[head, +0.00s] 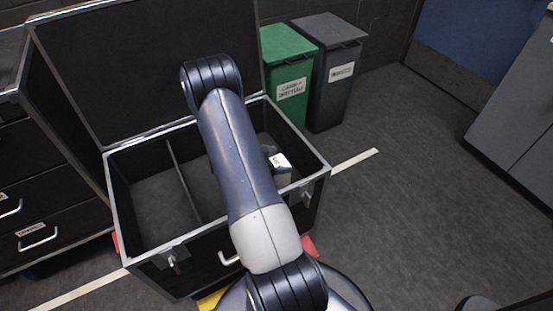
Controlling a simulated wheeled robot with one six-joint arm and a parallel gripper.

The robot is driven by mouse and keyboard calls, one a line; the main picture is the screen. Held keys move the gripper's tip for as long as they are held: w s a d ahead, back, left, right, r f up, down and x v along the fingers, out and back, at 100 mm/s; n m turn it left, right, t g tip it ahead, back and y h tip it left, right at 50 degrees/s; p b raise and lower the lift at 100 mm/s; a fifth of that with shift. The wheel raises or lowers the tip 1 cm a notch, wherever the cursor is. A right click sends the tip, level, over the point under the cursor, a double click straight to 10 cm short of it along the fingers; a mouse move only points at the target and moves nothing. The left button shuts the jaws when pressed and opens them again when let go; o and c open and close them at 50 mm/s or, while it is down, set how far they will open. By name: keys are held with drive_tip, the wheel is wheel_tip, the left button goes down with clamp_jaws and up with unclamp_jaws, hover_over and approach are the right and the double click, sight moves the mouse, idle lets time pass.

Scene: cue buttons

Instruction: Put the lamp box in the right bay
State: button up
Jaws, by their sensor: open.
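A pale box with a white top (280,161), which looks like the lamp box, shows just right of my arm. It appears inside the right bay (202,188) of the open black case, near its right wall. My arm hides its left part, and I cannot tell whether it rests on the bay floor. A small dark part of my gripper (268,150) shows against the box's upper left side. The jaws are open; the fingertips are mostly hidden behind my arm. A divider (183,182) separates the right bay from the empty left bay (150,205).
The case's lid (110,60) stands open at the back. A green bin (290,80) and a grey bin (335,85) stand behind the case. Black drawers (45,205) are at left, a grey cabinet (515,120) at right.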

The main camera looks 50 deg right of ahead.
drive_tip(key=shift+r, duration=0.1)
drive_tip(key=shift+r, duration=0.35)
drive_tip(key=shift+p+v, duration=1.55)
drive_tip(key=shift+v, duration=4.55)
drive_tip(key=shift+r, duration=0.1)
drive_tip(key=shift+c, duration=0.4)
